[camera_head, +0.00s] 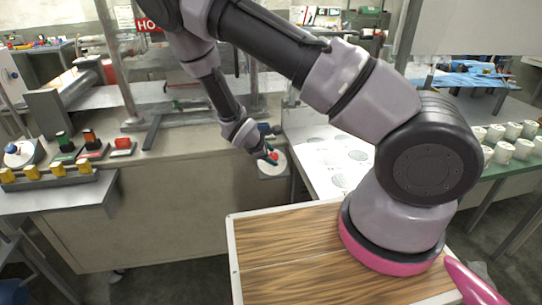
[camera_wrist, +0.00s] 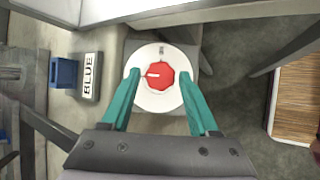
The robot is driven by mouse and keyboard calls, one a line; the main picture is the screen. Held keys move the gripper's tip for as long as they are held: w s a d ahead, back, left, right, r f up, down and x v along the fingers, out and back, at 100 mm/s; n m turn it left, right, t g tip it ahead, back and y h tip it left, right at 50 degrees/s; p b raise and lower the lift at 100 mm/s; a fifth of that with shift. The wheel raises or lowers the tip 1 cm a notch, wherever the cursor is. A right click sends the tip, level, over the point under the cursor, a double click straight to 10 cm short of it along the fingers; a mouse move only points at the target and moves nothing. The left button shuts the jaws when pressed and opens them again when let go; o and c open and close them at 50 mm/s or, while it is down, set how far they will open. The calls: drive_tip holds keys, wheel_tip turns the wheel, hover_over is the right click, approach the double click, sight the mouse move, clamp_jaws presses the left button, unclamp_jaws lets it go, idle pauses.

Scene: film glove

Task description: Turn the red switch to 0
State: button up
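The red switch (camera_wrist: 160,75) is a faceted red knob on a round white dial (camera_wrist: 150,102) in the wrist view. A short white mark on the knob points left, and a small dark mark sits on the dial at the top. My gripper (camera_wrist: 160,80) has two teal fingers, spread apart on either side of the knob, with a gap showing between them and it. In the head view my gripper (camera_head: 271,157) is at the white dial (camera_head: 279,163) on the counter's right end, with a bit of the red knob showing. Whether the fingers touch the dial is unclear.
A box labelled BLUE (camera_wrist: 90,76) and a blue block (camera_wrist: 64,72) lie left of the dial in the wrist view. In the head view, another round dial (camera_head: 20,153), yellow knobs (camera_head: 58,168) and coloured switches (camera_head: 92,143) stand at left. White cups (camera_head: 505,140) are at right.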

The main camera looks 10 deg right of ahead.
drive_tip(key=shift+o, duration=0.3)
drive_tip(key=v, duration=1.1)
drive_tip(key=shift+d, duration=0.1)
